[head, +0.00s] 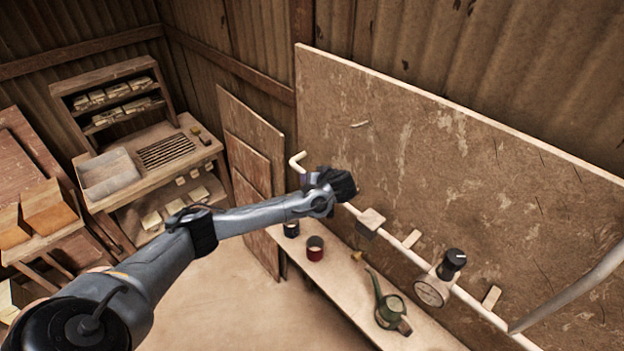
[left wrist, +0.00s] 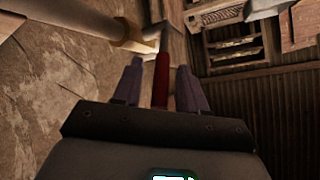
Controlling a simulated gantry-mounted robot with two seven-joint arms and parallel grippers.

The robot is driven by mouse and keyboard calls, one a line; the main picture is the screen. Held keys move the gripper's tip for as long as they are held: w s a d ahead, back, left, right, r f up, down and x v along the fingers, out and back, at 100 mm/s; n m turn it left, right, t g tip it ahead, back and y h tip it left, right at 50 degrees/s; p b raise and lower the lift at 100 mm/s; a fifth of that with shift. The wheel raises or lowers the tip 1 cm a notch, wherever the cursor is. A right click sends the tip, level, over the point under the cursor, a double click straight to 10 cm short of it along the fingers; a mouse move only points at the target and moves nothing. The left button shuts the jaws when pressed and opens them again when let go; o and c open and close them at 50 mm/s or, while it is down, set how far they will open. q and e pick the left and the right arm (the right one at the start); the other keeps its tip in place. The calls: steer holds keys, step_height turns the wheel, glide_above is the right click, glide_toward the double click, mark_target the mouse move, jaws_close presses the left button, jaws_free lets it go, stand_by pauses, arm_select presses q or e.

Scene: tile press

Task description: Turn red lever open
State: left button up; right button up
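The red lever (left wrist: 161,80) shows in the left wrist view as a narrow red bar between the two fingers of my left gripper (left wrist: 160,82). A gap shows on each side of the lever, so the fingers are open and straddle it without visibly gripping. In the head view my left gripper (head: 341,184) is at the wall pipe, in front of the board. The lever cannot be made out there and seems hidden by the gripper. My right gripper is in neither view.
A pale pipe (head: 480,309) runs along the large board (head: 430,150), with a gauge (head: 431,291) and black knob (head: 454,259). The bench (head: 340,284) below holds a red can (head: 315,249) and green oil can (head: 388,305). A grey bar (head: 570,290) crosses lower right.

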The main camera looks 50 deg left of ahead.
arm_select(q)
steer(key=shift+f, duration=0.1)
steer(key=shift+s+d+r, duration=0.1)
steer(key=shift+d+r, duration=0.15)
steer(key=shift+d, duration=0.15)
steer(key=b+v, duration=0.3)
steer(key=v, duration=0.7)
